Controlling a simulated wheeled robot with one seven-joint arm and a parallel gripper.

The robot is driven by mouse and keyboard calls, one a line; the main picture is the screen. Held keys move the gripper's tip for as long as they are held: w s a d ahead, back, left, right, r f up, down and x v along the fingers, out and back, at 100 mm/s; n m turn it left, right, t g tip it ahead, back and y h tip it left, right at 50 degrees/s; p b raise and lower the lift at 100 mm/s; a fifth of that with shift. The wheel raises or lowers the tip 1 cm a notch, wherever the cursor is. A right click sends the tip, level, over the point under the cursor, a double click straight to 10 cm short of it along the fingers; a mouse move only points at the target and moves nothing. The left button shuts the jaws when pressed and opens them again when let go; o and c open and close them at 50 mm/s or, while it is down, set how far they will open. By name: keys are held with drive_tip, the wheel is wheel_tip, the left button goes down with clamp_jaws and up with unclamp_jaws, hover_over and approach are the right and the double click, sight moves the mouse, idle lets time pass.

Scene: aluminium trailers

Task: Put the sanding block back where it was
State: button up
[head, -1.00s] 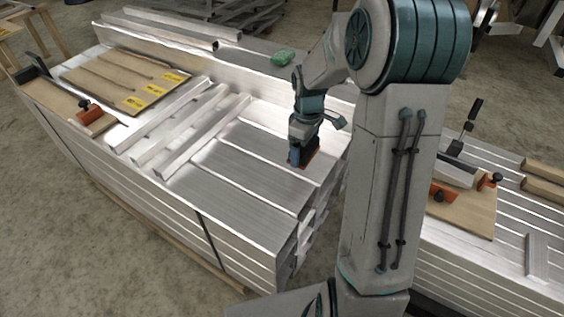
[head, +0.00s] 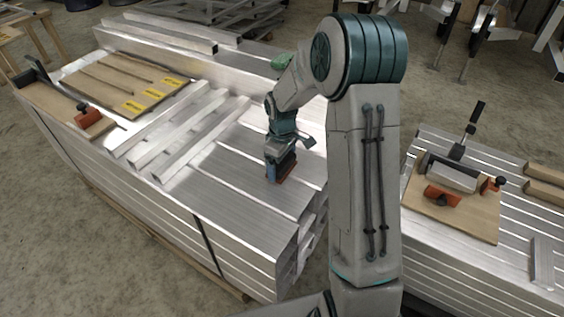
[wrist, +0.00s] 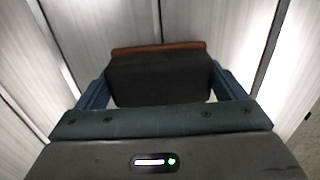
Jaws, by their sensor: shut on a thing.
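The sanding block (wrist: 160,78) is dark with a reddish-brown layer along its far edge in the wrist view. My gripper (wrist: 165,90) is shut on it, with a blue finger at each side. In the head view the sanding block (head: 287,167) shows at the end of my gripper (head: 280,165), low over the bare aluminium planks on the near right part of the left stack. I cannot tell whether the block touches the metal.
Loose aluminium bars (head: 175,125) lie left of my gripper. A wooden board with yellow labels (head: 125,82) lies farther left. A green object (head: 283,60) sits behind my arm. The right stack holds a wooden board (head: 452,212) with clamps and a metal piece.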

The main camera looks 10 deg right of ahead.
drive_tip(key=shift+f, duration=0.1)
drive_tip(key=o, duration=0.7)
drive_tip(key=shift+o, duration=0.2)
wheel_tip(320, 180, up, 12)
drive_tip(key=p, duration=0.2)
drive_tip(key=s+r+m+t, duration=0.1)
drive_tip(key=s+r+m, duration=0.2)
drive_tip(key=s, duration=0.9)
drive_tip(key=s+r+m, duration=0.3)
drive_tip(key=s+m, duration=0.3)
drive_tip(key=s, duration=0.6)
drive_tip(key=shift+s+d+r+t, duration=0.15)
drive_tip(key=shift+s+r+t, duration=0.1)
drive_tip(key=shift+t, duration=0.15)
